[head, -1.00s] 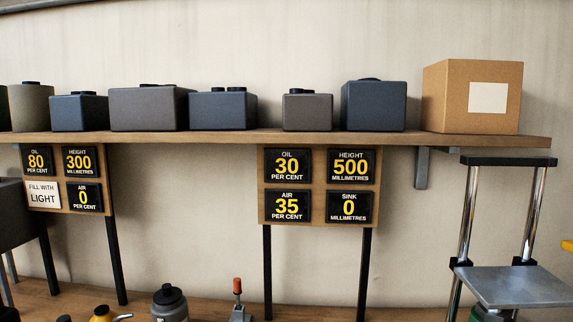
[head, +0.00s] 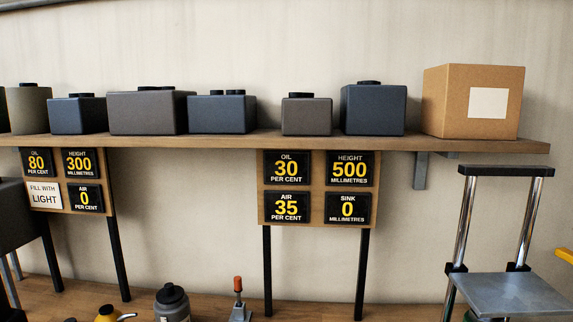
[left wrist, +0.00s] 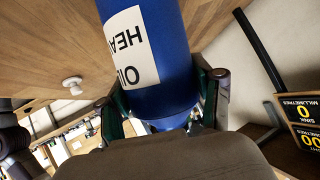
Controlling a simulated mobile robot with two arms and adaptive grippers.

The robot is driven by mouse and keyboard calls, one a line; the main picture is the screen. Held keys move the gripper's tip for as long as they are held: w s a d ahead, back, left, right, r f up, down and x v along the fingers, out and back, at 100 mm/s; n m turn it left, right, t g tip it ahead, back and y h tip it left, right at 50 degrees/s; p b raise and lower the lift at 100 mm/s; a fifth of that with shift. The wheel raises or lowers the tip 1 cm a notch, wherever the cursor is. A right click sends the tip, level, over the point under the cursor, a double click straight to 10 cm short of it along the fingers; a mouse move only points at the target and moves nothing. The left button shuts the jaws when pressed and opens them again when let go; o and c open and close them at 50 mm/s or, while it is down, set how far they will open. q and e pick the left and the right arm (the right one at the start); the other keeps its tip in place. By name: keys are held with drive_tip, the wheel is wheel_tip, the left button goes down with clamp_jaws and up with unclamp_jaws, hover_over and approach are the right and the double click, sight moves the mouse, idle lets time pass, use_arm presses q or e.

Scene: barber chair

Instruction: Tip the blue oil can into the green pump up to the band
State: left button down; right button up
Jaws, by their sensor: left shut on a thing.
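The blue oil can (left wrist: 172,60) fills the upper middle of the left wrist view. Its white label shows part of the words "OIL HEA". My left gripper (left wrist: 163,106) is shut on the can, one finger on each side of it. The can's far end is cut off by the top edge of the picture. The head view shows neither gripper nor the blue can. A small green bit (head: 472,316) shows at the bottom edge there, under the metal stand; I cannot tell whether it is the pump. No band is visible.
Along the bottom of the head view are a yellow can (head: 108,314), a grey bottle (head: 172,305) and a red-handled clamp (head: 239,300). A metal stand (head: 512,297) is at right. Two sign boards (head: 330,222) hang below the shelf (head: 270,144) of boxes.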

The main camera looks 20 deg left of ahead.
use_arm(q)
drive_tip(key=w+d+r+p, duration=0.5)
drive_tip(key=d+r+p, duration=0.4)
drive_tip(key=p, duration=0.1)
drive_tip(key=w+d+r+p, duration=0.5)
drive_tip(key=d+r+p, duration=0.3)
drive_tip(key=r+p, duration=0.2)
drive_tip(key=shift+w+d+r+p, duration=0.3)
drive_tip(key=shift+w+d+p, duration=0.05)
drive_tip(key=shift+p, duration=0.15)
idle(3.3)
drive_tip(key=shift+r, duration=0.15)
drive_tip(key=shift+r+m+y, duration=0.3)
drive_tip(key=shift+r+y, duration=0.1)
idle(0.5)
drive_tip(key=shift+r+y, duration=0.2)
drive_tip(key=shift+y, duration=0.2)
